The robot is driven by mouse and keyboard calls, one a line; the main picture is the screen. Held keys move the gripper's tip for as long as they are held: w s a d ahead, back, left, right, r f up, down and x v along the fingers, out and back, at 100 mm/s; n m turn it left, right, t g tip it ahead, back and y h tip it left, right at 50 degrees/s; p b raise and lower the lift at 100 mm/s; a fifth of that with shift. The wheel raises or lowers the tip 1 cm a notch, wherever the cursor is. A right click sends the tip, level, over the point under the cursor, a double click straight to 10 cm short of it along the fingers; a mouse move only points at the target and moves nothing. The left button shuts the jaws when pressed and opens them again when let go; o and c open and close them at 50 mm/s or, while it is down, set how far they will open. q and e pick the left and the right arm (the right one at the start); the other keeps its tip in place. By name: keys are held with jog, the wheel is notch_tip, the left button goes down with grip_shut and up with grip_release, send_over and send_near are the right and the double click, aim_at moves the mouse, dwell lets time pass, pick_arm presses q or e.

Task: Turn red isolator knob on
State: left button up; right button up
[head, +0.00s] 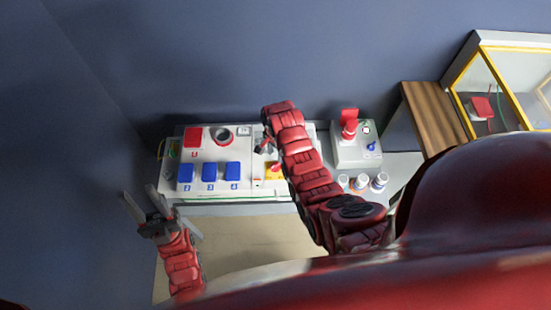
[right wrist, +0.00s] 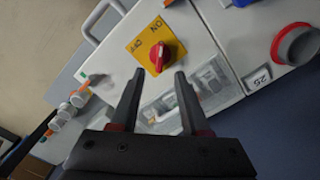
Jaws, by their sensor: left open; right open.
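The red isolator knob (right wrist: 158,56) sits on a yellow plate (right wrist: 178,27) marked ON and OFF, on a pale grey box. In the head view the yellow plate (head: 273,170) is partly hidden by my right arm. I cannot tell for sure which mark the knob points to. My right gripper (right wrist: 158,77) is open and empty, its two fingertips just short of the knob in the right wrist view, one to each side. It also shows in the head view (head: 264,148) above the box. My left gripper (head: 139,204) is open and empty, off the left front of the bench.
Left of the yellow plate stand blue sockets (head: 209,172), a red socket (head: 193,137) and a round grey-red socket (head: 223,136). At right are another grey box (head: 356,150), several white-capped plugs (head: 361,184) and a wooden cabinet (head: 430,115).

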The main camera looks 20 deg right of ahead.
notch_tip(320, 180, up, 11)
jog(key=p, duration=0.3)
jog(key=shift+f, duration=0.15)
dwell(0.3)
